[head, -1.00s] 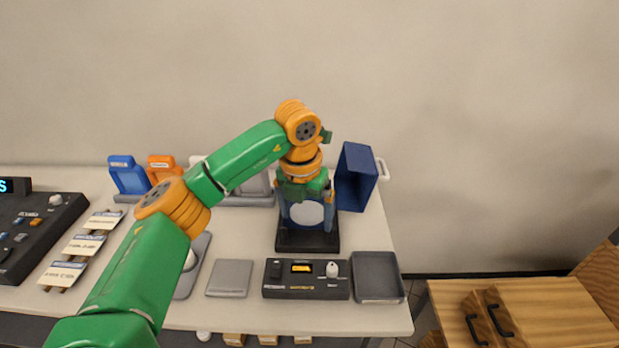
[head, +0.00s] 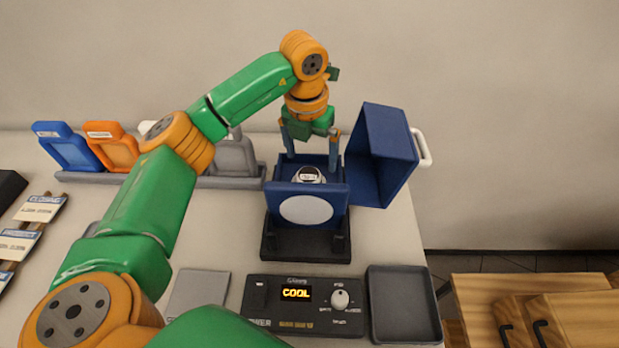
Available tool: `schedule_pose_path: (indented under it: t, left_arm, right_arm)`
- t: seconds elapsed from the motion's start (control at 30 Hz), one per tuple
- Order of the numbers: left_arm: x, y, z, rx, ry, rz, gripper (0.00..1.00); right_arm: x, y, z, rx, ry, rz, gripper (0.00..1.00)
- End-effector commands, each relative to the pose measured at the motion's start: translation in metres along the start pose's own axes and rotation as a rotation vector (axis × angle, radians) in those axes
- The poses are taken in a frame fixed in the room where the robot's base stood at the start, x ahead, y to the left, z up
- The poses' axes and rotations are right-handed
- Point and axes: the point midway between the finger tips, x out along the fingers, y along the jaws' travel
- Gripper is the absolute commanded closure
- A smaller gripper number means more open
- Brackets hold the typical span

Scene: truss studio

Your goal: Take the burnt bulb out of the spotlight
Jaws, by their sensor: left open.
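The spotlight (head: 328,190) is a blue box on a black stand, with a pale round lens at its front. Its blue lid (head: 376,142) with a white handle stands open to the right. The bulb (head: 307,175) shows inside the open housing, pale with a dark marking. My left gripper (head: 310,160) points down above the housing, open, with its two fingers apart on either side of the bulb. I cannot tell how deep the fingertips reach. No right gripper is in view.
A control box (head: 303,304) reading COOL stands in front of the spotlight. An empty dark tray (head: 403,306) lies to its right and a grey flat pad (head: 198,296) to its left. Blue (head: 68,149), orange (head: 112,147) and grey holders stand at the back left.

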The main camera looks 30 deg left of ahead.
Motion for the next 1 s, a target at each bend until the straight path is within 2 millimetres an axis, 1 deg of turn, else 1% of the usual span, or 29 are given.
schedule_pose_path:
  t: [0.17, 0.27, 0.3, 0.4, 0.6, 0.63, 0.67, 0.7, 0.77, 0.8, 0.87, 0.9, 0.93, 0.97, 1.0]
  left_arm:
    - [0.021, 0.004, -0.002, -0.001, 0.008, 0.001, 0.0]
    - [0.04, 0.009, -0.005, -0.001, 0.008, 0.002, 0.0]
    - [0.049, 0.008, -0.004, -0.001, 0.006, 0.001, 0.0]
    - [0.062, 0.007, -0.004, 0.0, 0.003, 0.0, 0.0]
    - [0.066, 0.008, -0.004, 0.0, 0.001, 0.001, 0.0]
    - [0.066, 0.008, -0.004, 0.0, 0.001, 0.001, 0.05]
    - [0.066, 0.008, -0.004, 0.0, 0.001, 0.001, 0.14]
    - [0.066, 0.008, -0.004, 0.0, 0.001, 0.001, 0.24]
    - [0.066, 0.008, -0.004, 0.0, 0.001, 0.001, 0.41]
    - [0.066, 0.007, -0.004, 0.0, 0.001, 0.001, 0.51]
    - [0.066, 0.008, -0.004, 0.0, 0.001, 0.001, 0.68]
    - [0.066, 0.008, -0.004, 0.0, 0.001, 0.001, 0.78]
    - [0.066, 0.008, -0.004, 0.0, 0.001, 0.001, 0.86]
    - [0.066, 0.007, -0.004, 0.0, 0.0, 0.001, 0.9]
    - [0.066, 0.008, -0.004, 0.0, 0.0, 0.001, 0.9]
  right_arm:
    - [-0.02, 0.0, 0.0, 0.0, -0.004, 0.0, 1.0]
    - [-0.033, 0.001, -0.001, 0.0, -0.005, 0.0, 1.0]
    - [-0.032, 0.001, -0.001, 0.0, -0.005, 0.0, 1.0]
    - [-0.033, 0.001, -0.001, 0.0, -0.005, 0.0, 1.0]
    - [-0.032, 0.001, -0.001, 0.0, -0.004, 0.0, 1.0]
    - [-0.032, 0.001, -0.001, -0.001, -0.004, 0.0, 1.0]
    - [-0.032, 0.001, -0.001, -0.001, -0.004, 0.0, 1.0]
    - [-0.032, 0.001, -0.001, -0.001, -0.004, 0.0, 1.0]
    - [-0.032, 0.001, -0.001, -0.001, -0.004, 0.0, 1.0]
    - [-0.032, 0.001, -0.001, -0.001, -0.004, 0.0, 1.0]
    - [-0.032, 0.001, -0.001, 0.0, -0.004, 0.0, 1.0]
    - [-0.032, 0.001, -0.001, -0.001, -0.004, 0.0, 1.0]
    - [-0.032, 0.001, -0.001, -0.001, -0.004, 0.0, 1.0]
    - [-0.032, 0.001, -0.001, -0.001, -0.003, 0.0, 1.0]
    - [-0.032, 0.001, -0.001, -0.001, -0.003, 0.0, 1.0]
